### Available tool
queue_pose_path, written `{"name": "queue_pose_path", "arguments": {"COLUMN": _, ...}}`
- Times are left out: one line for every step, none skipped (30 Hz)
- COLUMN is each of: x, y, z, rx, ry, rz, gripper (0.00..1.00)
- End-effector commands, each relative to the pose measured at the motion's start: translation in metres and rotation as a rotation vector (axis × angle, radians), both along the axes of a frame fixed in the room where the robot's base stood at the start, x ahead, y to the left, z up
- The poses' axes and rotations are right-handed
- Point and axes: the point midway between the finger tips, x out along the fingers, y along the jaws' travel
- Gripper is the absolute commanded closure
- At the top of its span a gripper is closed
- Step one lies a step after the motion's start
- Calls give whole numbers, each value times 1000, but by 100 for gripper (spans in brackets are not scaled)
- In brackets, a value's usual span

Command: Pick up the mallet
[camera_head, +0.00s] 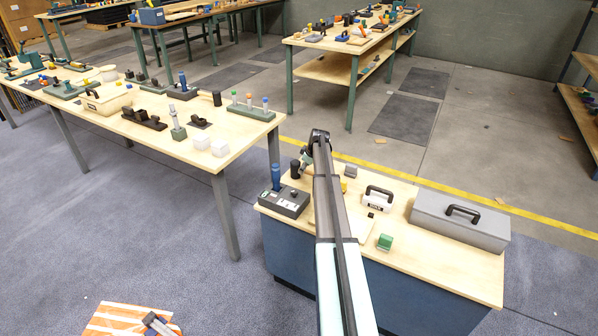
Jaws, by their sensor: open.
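I cannot pick out the mallet with certainty. A dark, upright cylindrical piece (295,169) stands on the blue-sided bench (450,262), just left of my arm. A similar dark head-like piece (217,98) is on the long left table (215,158); whether either belongs to a mallet is too small to tell. My arm reaches over the blue-sided bench and hides a strip of its top. My gripper (306,156) is at the arm's far end, small and partly covered, open, close to the dark piece on the bench. I cannot tell whether they touch.
The bench also carries a grey control box (284,203), a white case with a black handle (377,199), a green block (385,242) and a grey toolbox (460,220).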

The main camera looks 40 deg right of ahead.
Motion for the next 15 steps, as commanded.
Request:
{"name": "queue_pose_path", "arguments": {"x": 3, "y": -1, "z": -5, "rx": 1, "ry": 2, "rz": 1, "gripper": 45}}
{"name": "queue_pose_path", "arguments": {"x": 4, "y": -1, "z": -9, "rx": 1, "ry": 0, "rz": 0, "gripper": 45}}
{"name": "queue_pose_path", "arguments": {"x": 5, "y": -2, "z": -15, "rx": 1, "ry": 1, "rz": -1, "gripper": 45}}
{"name": "queue_pose_path", "arguments": {"x": 8, "y": -2, "z": -19, "rx": 1, "ry": 2, "rz": 1, "gripper": 45}}
{"name": "queue_pose_path", "arguments": {"x": 10, "y": -2, "z": -23, "rx": 2, "ry": 1, "rz": 1, "gripper": 45}}
{"name": "queue_pose_path", "arguments": {"x": 12, "y": -2, "z": -27, "rx": 1, "ry": 0, "rz": 0, "gripper": 45}}
{"name": "queue_pose_path", "arguments": {"x": 13, "y": -2, "z": -29, "rx": 1, "ry": 0, "rz": 0, "gripper": 45}}
{"name": "queue_pose_path", "arguments": {"x": 13, "y": -2, "z": -31, "rx": 0, "ry": 0, "rz": 0, "gripper": 45}}
{"name": "queue_pose_path", "arguments": {"x": 14, "y": -1, "z": -33, "rx": 0, "ry": -1, "rz": 0, "gripper": 45}}
{"name": "queue_pose_path", "arguments": {"x": 14, "y": -1, "z": -34, "rx": 0, "ry": -1, "rz": 0, "gripper": 45}}
{"name": "queue_pose_path", "arguments": {"x": 14, "y": -1, "z": -34, "rx": 0, "ry": -1, "rz": 0, "gripper": 45}}
{"name": "queue_pose_path", "arguments": {"x": 13, "y": -1, "z": -34, "rx": 0, "ry": -1, "rz": 0, "gripper": 45}}
{"name": "queue_pose_path", "arguments": {"x": 13, "y": -1, "z": -34, "rx": 0, "ry": -1, "rz": 0, "gripper": 45}}
{"name": "queue_pose_path", "arguments": {"x": 13, "y": -1, "z": -34, "rx": 0, "ry": -1, "rz": 0, "gripper": 45}}
{"name": "queue_pose_path", "arguments": {"x": 13, "y": -1, "z": -34, "rx": 0, "ry": -1, "rz": 0, "gripper": 45}}
